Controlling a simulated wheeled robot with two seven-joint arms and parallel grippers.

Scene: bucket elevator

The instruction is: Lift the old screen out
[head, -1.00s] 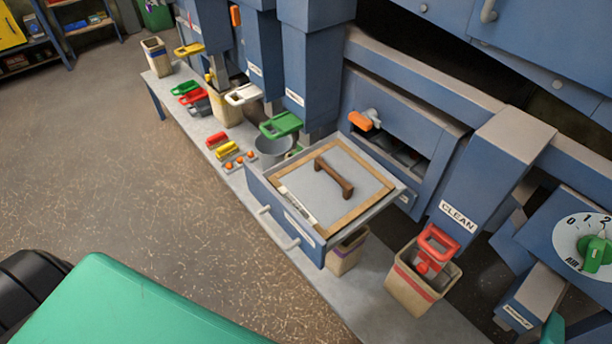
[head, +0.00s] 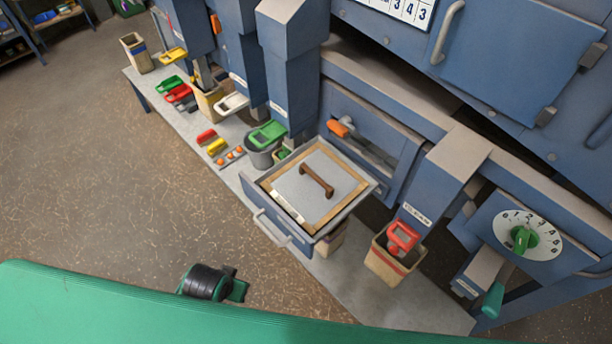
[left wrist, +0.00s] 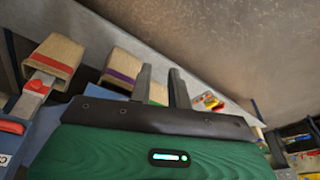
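The old screen (head: 328,203) is a grey panel in a wooden frame with a brown bar handle (head: 317,180) across its middle. It lies in a blue drawer (head: 264,224) that is pulled out from the machine. My left gripper (left wrist: 162,84) shows in the left wrist view, with its two dark fingers apart and nothing between them. It is away from the screen, which I cannot make out in that view. A black and green part of my arm shows low in the head view, but no fingertips. My right gripper is not in view.
A tan bin (head: 395,261) with a red-handled gate stands right of the drawer, under the "CLEAN" chute (head: 443,177). A grey bucket (head: 262,150) and small red and yellow items are left of it on the bench (head: 190,128). A dial (head: 524,238) is at right. Floor in front is clear.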

